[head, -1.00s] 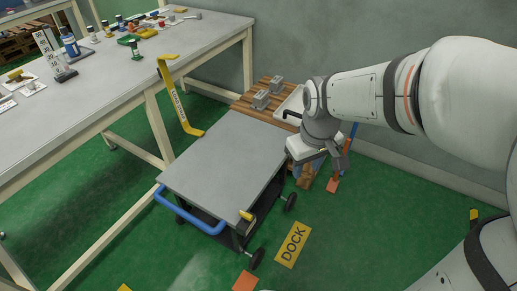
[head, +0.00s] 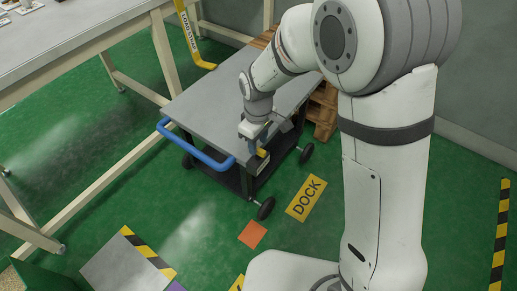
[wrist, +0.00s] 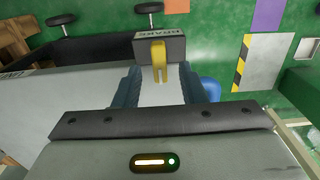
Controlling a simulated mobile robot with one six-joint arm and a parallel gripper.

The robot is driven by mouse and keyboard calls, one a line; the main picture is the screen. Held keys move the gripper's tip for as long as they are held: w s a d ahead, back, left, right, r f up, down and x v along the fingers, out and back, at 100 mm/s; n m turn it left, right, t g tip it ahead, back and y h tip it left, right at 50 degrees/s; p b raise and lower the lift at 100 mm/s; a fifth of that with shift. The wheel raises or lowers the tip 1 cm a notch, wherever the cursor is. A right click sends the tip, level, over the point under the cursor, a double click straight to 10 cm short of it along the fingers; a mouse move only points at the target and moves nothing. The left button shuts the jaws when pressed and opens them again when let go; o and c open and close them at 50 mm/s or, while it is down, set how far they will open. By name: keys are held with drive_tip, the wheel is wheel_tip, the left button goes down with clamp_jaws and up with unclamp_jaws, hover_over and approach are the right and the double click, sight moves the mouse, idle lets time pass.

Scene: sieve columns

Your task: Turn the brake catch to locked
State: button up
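The yellow brake catch (head: 263,153) sits at the near corner of the grey-topped cart (head: 190,108). In the wrist view the catch (wrist: 158,58) stands on a dark block marked BRAKE (wrist: 178,46) and points toward my gripper (wrist: 160,80). My gripper is open, one finger on each side of the catch's free end, with gaps showing on both sides. Whether the catch's tip is in depth between the fingers is hard to tell. In the head view my gripper (head: 262,136) is at the cart's near corner and partly hides the block.
The cart has a blue handle (head: 195,148) and black wheels (head: 266,208). A yellow DOCK sign (head: 306,198) and an orange square (head: 252,235) lie on the green floor. A workbench (head: 80,45) stands left; a wooden pallet (head: 325,108) is behind the cart.

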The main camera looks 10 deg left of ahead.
sight(258, 151)
drive_tip(key=shift+f, duration=1.15)
clamp_jaws()
